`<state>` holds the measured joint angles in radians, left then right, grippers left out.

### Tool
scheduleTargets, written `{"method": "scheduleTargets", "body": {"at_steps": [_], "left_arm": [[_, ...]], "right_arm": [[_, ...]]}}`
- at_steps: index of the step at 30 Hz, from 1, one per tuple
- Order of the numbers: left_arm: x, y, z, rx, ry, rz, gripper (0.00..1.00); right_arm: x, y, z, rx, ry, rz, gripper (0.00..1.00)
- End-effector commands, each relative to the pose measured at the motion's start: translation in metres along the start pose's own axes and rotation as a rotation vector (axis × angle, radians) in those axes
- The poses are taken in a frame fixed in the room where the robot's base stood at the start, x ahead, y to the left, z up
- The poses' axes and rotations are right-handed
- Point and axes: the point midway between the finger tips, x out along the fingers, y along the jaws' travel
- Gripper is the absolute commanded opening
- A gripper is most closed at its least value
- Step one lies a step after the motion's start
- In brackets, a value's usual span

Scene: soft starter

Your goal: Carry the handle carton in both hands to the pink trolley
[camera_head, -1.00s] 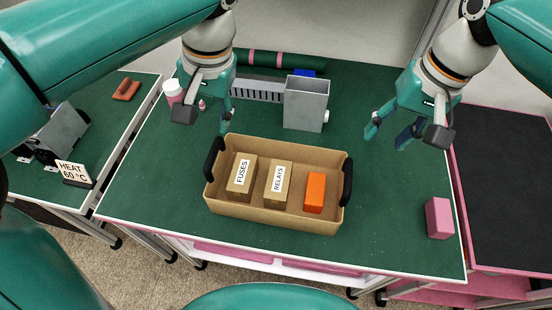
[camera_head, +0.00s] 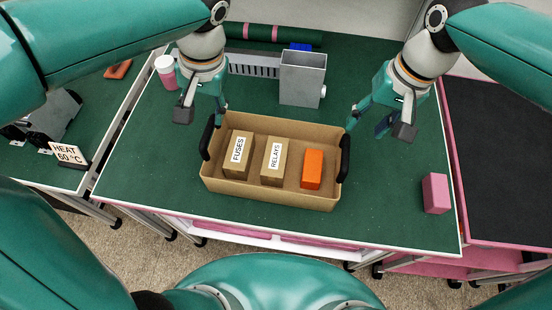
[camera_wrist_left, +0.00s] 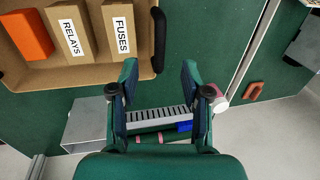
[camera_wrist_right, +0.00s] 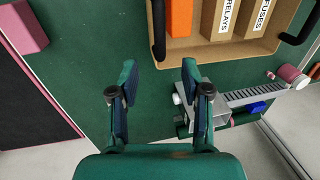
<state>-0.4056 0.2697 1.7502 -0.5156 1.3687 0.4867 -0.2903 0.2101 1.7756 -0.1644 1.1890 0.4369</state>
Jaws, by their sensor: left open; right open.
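The handle carton (camera_head: 270,197) is an open tan box on the green table, with a black handle at each end. It holds a FUSES box (camera_head: 237,155), a RELAYS box (camera_head: 275,160) and an orange block (camera_head: 312,169). My left gripper (camera_head: 204,115) is open and empty above the carton's left back corner, near the left handle (camera_wrist_left: 159,40). My right gripper (camera_head: 366,125) is open and empty to the right of the carton's back corner, near the right handle (camera_wrist_right: 158,30). The pink trolley (camera_head: 505,150) with a black top stands at the right.
A pink block (camera_head: 435,193) lies on the table right of the carton. A grey metal bin (camera_head: 302,80), a slotted grey strip (camera_head: 254,63) and a green roll (camera_head: 272,33) are behind. A HEAT sign (camera_head: 68,154) stands on the left table.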

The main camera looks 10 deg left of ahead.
Motion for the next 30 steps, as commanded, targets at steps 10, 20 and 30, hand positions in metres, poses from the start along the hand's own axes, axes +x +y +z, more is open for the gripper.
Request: {"method": "scheduleTargets", "body": {"at_steps": [10,20,30], "left_arm": [[0.07,-0.001,0.001,0.001,-0.005,-0.002,0.47],[0.104,-0.001,0.0,0.0,-0.002,-0.001,0.47],[0.106,-0.001,0.0,0.0,0.0,-0.001,0.47]], "right_arm": [[0.07,0.0,0.001,-0.001,-0.005,0.003,0.48],[0.103,0.0,0.0,0.0,-0.001,0.001,0.48],[0.106,0.0,0.0,0.0,0.0,0.0,0.48]]}}
